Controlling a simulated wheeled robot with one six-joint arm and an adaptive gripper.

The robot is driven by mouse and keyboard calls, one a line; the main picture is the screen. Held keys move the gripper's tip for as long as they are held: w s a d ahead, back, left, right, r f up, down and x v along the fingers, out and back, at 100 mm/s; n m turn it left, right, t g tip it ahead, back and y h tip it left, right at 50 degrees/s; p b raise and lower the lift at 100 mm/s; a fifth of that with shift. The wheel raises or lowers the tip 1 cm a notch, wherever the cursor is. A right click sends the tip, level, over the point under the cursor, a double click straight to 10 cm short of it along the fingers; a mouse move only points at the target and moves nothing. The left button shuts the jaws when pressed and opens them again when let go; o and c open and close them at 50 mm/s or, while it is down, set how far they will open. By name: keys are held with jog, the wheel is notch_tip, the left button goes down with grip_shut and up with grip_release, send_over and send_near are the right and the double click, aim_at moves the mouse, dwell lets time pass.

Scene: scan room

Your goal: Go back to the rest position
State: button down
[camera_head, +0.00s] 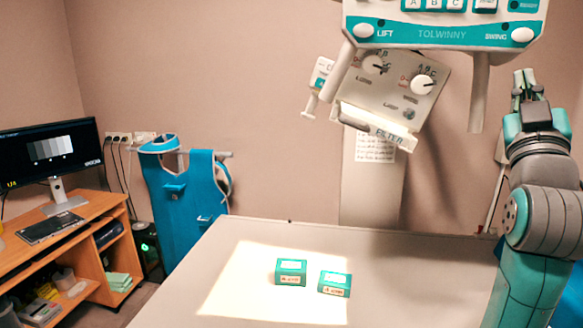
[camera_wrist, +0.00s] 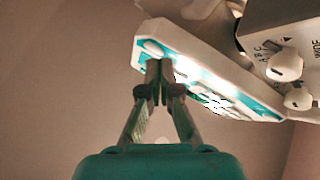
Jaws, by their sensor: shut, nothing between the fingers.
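My gripper (camera_head: 524,80) is raised at the right of the head view, pointing up, with its fingers together and nothing between them. In the wrist view my gripper (camera_wrist: 160,72) also shows shut and empty, with the teal and white control panel (camera_wrist: 215,85) beyond its fingertips. I cannot tell from the wrist view how far apart they are. In the head view the panel (camera_head: 440,36) hangs at the top, left of my gripper, with a gap between them in the picture.
Two small teal boxes, one left (camera_head: 291,272) and one right (camera_head: 334,284), stand on the lit part of the table (camera_head: 400,265). A knobbed unit (camera_head: 385,85) hangs below the panel. A blue apron (camera_head: 185,190) hangs by the wall; a desk (camera_head: 75,245) with a monitor (camera_head: 50,150) is at left.

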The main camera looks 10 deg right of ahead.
notch_tip(320, 180, down, 12)
jog(key=w+a+n+y, duration=0.1)
jog(key=w+a+y, duration=0.1)
jog(key=w, duration=0.1)
jog(key=s+a+f+n+g+y, duration=0.1)
jog(key=s+a+f+y, duration=0.15)
jog(key=f, duration=0.85)
jog(key=s+a+f+y, duration=0.2)
jog(key=s+a+f, duration=0.15)
jog(key=f, duration=0.65)
jog(key=s+a+f+n+g+y, duration=0.15)
jog(key=a+f, duration=0.25)
jog(key=f, duration=0.7)
jog(key=s+a+f+g+y, duration=0.15)
jog(key=s+a+f, duration=0.25)
jog(key=s+f, duration=0.4)
jog(key=s+a+f+g+y, duration=0.1)
jog(key=s+a+f+y, duration=0.15)
jog(key=s+f, duration=0.55)
jog(key=s+a+m+g, duration=0.1)
jog(key=s+a+g, duration=0.1)
jog(key=s, duration=1.8)
jog(key=shift+s+a+f+g+y, duration=0.3)
jog(key=shift+a+f+y, duration=0.15)
jog(key=shift+a, duration=0.25)
jog(key=c, duration=1.9)
grip_release()
jog(key=shift+m, duration=0.25)
